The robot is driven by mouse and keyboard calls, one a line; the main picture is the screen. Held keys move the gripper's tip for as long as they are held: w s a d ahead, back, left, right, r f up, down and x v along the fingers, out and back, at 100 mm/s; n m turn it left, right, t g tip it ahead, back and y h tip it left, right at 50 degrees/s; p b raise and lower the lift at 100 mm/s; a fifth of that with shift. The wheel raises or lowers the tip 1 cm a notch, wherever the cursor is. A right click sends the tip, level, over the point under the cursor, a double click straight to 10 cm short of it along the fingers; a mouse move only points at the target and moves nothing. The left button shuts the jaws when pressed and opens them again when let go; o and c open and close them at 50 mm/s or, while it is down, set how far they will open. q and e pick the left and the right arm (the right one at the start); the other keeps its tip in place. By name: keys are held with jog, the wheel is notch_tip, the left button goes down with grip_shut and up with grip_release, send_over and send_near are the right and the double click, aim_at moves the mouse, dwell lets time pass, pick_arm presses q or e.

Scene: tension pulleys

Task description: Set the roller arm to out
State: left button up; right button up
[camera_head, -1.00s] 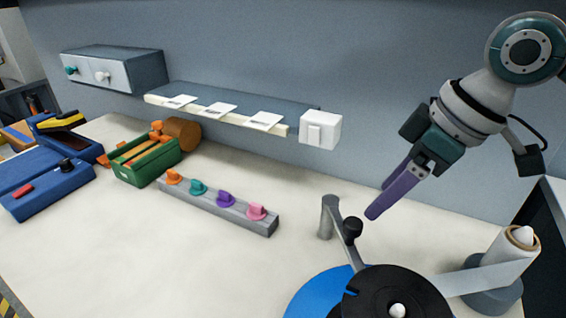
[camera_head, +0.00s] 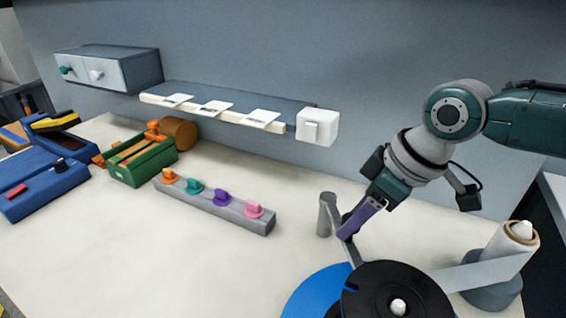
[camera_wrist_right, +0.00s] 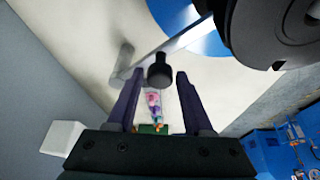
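The roller arm (camera_head: 354,256) is a thin grey bar reaching from the black disc (camera_head: 385,297) toward an upright grey roller (camera_head: 326,213). A black knob (camera_wrist_right: 160,72) stands on the arm; in the head view my gripper mostly hides it. My right gripper (camera_head: 346,232), with purple fingers, reaches down at the knob. In the right wrist view the fingers are open, and the knob appears between their tips with a gap on each side. I cannot tell whether either finger touches it. My left gripper is not in view.
A blue disc (camera_head: 312,290) lies partly under the black disc. A band runs from the black disc to a white spool (camera_head: 510,240) at right. A grey bar with coloured knobs (camera_head: 225,212) and a green crate (camera_head: 125,170) stand to the left. The front-left table is clear.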

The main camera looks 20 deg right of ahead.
grip_shut()
dwell(1.1)
